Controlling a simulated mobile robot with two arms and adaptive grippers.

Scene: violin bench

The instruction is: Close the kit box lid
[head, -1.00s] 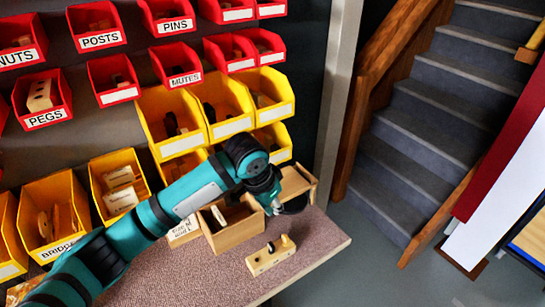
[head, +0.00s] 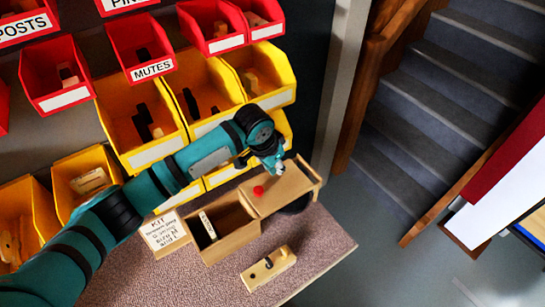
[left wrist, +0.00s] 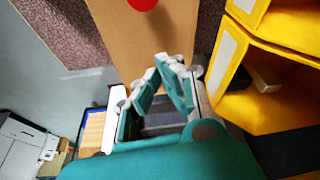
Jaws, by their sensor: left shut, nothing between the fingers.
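The wooden kit box (head: 228,246) stands on the bench, its left part open with a pale labelled piece (head: 208,226) inside. Its wooden lid (head: 283,190) lies to the right of the opening, with a red knob (head: 258,190) near its left end. My left gripper (head: 279,170) is shut and empty at the lid's back edge, right of the knob; I cannot tell whether it touches. In the left wrist view, the gripper (left wrist: 174,66) is over the lid (left wrist: 150,40), with the red knob (left wrist: 142,4) at the top edge. My right gripper is not in view.
A KIT card (head: 165,233) stands left of the box. A wooden block with dark parts (head: 269,268) lies in front. Yellow bins (head: 150,130) and red bins (head: 55,75) rise close behind. The bench edge is near on the right, with stairs beyond.

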